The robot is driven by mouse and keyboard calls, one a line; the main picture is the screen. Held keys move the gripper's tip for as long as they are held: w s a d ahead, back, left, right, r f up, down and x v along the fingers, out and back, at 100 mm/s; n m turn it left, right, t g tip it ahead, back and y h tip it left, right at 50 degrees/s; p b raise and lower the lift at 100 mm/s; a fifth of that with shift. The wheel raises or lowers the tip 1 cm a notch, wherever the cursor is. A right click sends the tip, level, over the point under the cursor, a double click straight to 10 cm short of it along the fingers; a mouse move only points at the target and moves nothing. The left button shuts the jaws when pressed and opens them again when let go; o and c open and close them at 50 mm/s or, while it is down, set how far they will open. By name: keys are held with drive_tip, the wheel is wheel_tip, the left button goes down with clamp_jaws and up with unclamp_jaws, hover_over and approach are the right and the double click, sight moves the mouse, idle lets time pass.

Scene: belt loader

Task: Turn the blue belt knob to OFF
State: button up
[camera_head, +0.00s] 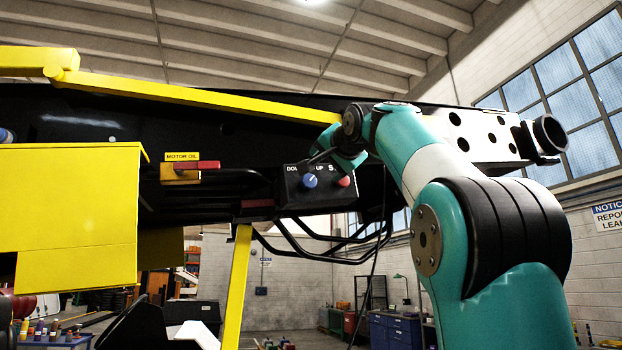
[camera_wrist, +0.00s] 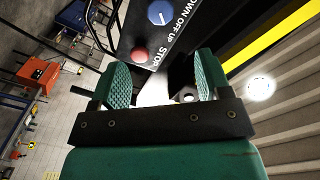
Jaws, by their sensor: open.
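The blue belt knob (camera_head: 310,181) sits on the front of a black control box (camera_head: 292,203). Its white mark seems to slant toward the UP side, though it is small. In the wrist view the blue knob (camera_wrist: 161,12) is at the top edge, beside the lettering "DOWN OFF UP". My gripper (camera_wrist: 162,78) is open and empty, its two green pads apart. It is clear of the knob, nearer the red STOP button's side. In the head view my gripper (camera_head: 345,160) is partly hidden by my arm and overlaps the box's upper right.
A red STOP button (camera_head: 343,181) is just right of the knob and also shows in the wrist view (camera_wrist: 140,55). A red handle (camera_head: 196,166) under a "MOTOR OIL" label is left of the box. Black cables and rails hang below. A yellow bar (camera_head: 200,95) runs above.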

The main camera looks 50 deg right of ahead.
sight(310, 181)
drive_tip(key=p+x, duration=0.4)
drive_tip(key=x, duration=0.8)
drive_tip(key=shift+w+a+r+p, duration=0.1)
drive_tip(key=shift+r+p, duration=0.05)
drive_tip(key=shift+p, duration=0.25)
drive_tip(key=shift+w+d, duration=0.3)
drive_tip(key=shift+w, duration=0.1)
drive_tip(key=c, duration=0.9)
